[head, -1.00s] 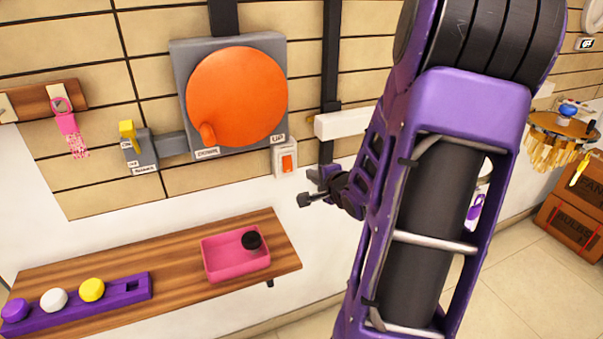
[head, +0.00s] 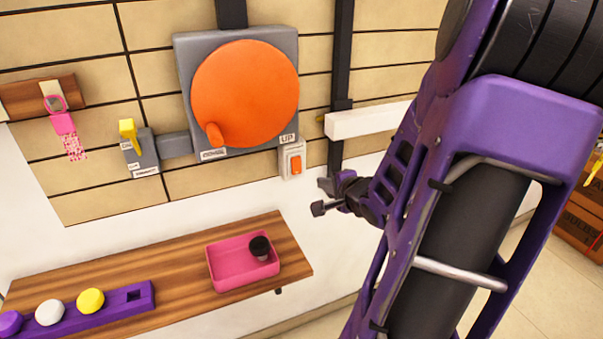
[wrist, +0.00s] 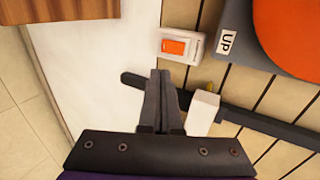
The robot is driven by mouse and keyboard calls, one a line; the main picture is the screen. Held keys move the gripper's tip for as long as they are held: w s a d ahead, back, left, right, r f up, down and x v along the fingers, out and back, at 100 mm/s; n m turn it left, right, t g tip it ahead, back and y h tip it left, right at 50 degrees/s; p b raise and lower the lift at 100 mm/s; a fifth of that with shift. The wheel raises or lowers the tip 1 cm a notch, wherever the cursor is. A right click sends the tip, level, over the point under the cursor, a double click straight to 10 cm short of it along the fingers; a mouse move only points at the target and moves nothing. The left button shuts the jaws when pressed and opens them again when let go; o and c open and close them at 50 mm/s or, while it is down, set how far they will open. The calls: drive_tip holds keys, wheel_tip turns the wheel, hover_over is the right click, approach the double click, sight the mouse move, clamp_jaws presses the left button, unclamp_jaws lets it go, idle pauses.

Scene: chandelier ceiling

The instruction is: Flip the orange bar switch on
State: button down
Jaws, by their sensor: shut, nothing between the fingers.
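The orange bar switch (head: 296,164) is a small orange rocker on a white wall plate, just below the right corner of the large orange dial's grey panel. It also shows in the wrist view (wrist: 174,47), above my fingertips. Whether it is on or off I cannot tell. My gripper (head: 322,197) is to the right of and below the switch in the head view, apart from it. In the wrist view my gripper (wrist: 158,78) has its dark fingers together, empty, pointing toward the switch plate.
The orange dial (head: 245,93) has labels beneath it. A yellow lever (head: 128,132) is to its left. A white block (head: 372,120) is on the wall at right. Below, a wooden shelf (head: 150,264) holds a pink tray (head: 232,276) and a purple button strip (head: 115,304).

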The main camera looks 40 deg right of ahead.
drive_tip(key=b, duration=0.8)
approach(296, 166)
drive_tip(key=w+f, duration=0.2)
drive_tip(key=w+d+f, duration=0.1)
drive_tip(key=w+f, duration=0.1)
drive_tip(key=shift+f, duration=0.4)
drive_tip(key=shift+w+d, duration=0.25)
drive_tip(key=shift+w, duration=0.4)
drive_tip(key=shift+w+t, duration=0.2)
drive_tip(key=shift+t, duration=0.2)
drive_tip(key=shift+r+p, duration=0.1)
drive_tip(key=shift+p, duration=0.2)
drive_tip(key=shift+r+p, duration=0.8)
drive_tip(key=shift+p, duration=0.25)
drive_tip(key=shift+s+a+f, duration=0.1)
